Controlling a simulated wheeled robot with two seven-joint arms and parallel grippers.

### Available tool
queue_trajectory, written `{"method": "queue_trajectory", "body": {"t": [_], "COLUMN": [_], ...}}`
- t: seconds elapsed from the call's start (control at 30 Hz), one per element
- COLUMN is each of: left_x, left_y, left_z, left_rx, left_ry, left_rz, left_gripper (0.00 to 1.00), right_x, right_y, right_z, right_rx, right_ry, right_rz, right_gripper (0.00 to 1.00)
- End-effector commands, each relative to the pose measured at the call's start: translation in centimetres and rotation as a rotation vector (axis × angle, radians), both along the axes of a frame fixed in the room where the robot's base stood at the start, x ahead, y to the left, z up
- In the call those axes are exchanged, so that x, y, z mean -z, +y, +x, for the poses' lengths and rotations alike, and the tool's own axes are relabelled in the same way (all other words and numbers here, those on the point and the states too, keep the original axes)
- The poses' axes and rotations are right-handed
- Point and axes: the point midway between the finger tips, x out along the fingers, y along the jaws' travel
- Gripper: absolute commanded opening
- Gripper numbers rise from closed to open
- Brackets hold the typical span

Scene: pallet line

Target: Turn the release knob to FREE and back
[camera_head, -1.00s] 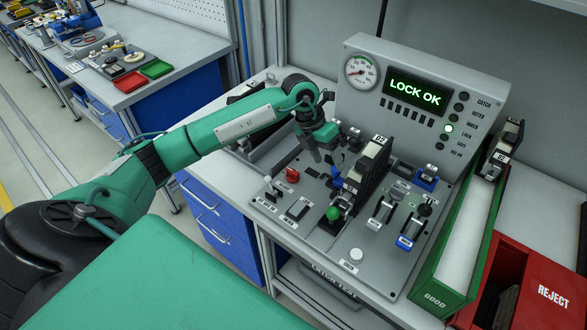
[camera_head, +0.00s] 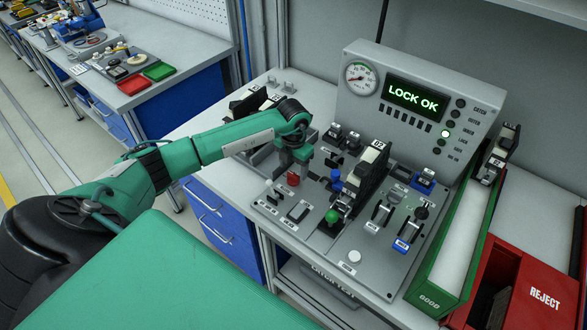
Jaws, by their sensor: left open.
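A small red knob (camera_head: 293,179) stands at the left of the grey panel (camera_head: 330,262). My left gripper (camera_head: 290,170) points down directly over it, with its fingers partly hidden by my wrist. I cannot tell whether the fingers touch the knob. A green round knob (camera_head: 332,216) and a blue knob (camera_head: 336,185) stand to the right. The labels are too small to read, so I cannot tell which knob is marked for release. The display (camera_head: 413,95) reads LOCK OK, and one indicator lamp beside it is lit. My right gripper is out of view.
Clamps and switches crowd the panel. A green GOOD chute (camera_head: 430,287) and a red REJECT bin (camera_head: 540,290) lie to the right.

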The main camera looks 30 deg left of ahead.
Motion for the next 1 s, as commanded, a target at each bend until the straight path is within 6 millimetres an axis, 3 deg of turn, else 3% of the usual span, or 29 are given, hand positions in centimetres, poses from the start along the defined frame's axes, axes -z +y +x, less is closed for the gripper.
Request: {"method": "queue_trajectory", "body": {"t": [0.2, 0.53, 0.57, 0.7, 0.8, 1.0], "left_x": [2.2, 2.7, 2.7, 2.7, 2.7, 2.8], "left_y": [0.0, 0.0, 0.0, 0.0, 0.0, 0.0], "left_z": [0.0, 0.0, 0.0, 0.0, 0.0, 0.0], "left_rx": [-0.001, 0.001, 0.001, 0.001, 0.001, 0.012], "left_ry": [0.001, -0.001, -0.001, -0.001, -0.001, -0.001], "left_rz": [-0.001, 0.0, 0.0, 0.0, 0.0, 0.0], "left_gripper": [0.62, 0.62, 0.6, 0.32, 0.17, 0.17], "right_x": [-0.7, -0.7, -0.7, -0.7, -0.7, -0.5], "right_y": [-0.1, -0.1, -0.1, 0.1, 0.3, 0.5], "right_z": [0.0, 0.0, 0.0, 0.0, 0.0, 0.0], "right_rx": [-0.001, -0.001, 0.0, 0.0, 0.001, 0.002], "right_ry": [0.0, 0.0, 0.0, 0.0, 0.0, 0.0], "right_rz": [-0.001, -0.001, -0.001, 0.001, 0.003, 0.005], "right_gripper": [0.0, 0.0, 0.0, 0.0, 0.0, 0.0]}}
